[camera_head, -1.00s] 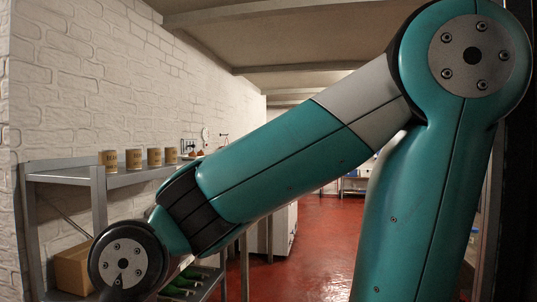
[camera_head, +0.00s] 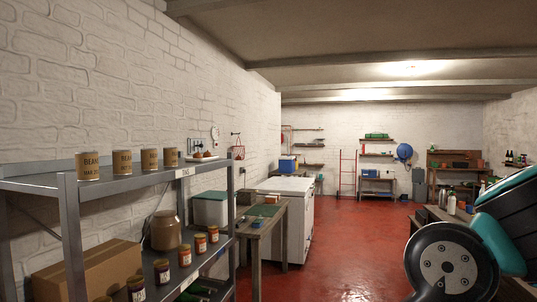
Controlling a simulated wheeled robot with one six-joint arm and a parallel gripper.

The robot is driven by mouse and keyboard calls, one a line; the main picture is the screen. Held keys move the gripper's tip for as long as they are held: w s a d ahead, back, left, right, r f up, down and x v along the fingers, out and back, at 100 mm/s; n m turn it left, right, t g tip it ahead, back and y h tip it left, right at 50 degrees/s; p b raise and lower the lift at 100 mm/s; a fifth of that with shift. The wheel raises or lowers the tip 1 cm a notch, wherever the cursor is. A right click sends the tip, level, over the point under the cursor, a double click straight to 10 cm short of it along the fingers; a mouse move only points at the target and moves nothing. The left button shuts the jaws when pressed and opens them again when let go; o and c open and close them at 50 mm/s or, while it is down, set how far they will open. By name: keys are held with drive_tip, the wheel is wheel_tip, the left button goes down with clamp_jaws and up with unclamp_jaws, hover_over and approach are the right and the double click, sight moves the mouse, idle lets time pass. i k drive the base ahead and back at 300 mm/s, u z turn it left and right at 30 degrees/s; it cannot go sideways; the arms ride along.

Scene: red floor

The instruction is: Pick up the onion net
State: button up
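A small reddish-brown net bag (camera_head: 237,153) hangs from a hook on the left white brick wall, past the far end of the metal shelf. It looks like the onion net, but it is too small to make out its contents. My gripper is not in view. Only a teal and black part of my arm shows at the lower right, far to the right of the net.
The metal shelf (camera_head: 130,180) at left holds several bean cans (camera_head: 122,162), jars and a cardboard box (camera_head: 88,272). Beyond it stand a workbench (camera_head: 262,222) and a white chest freezer (camera_head: 300,218). Red floor (camera_head: 345,240) is open through the middle.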

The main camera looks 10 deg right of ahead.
sight(238, 158)
drive_tip(key=z, duration=0.45)
drive_tip(key=i, duration=1.45)
drive_tip(key=z, duration=0.6)
drive_tip(key=i, duration=4)
drive_tip(key=u, duration=0.55)
drive_tip(key=i, duration=1.05)
drive_tip(key=u, duration=1.85)
drive_tip(key=i, duration=1.2)
drive_tip(key=u, duration=0.85)
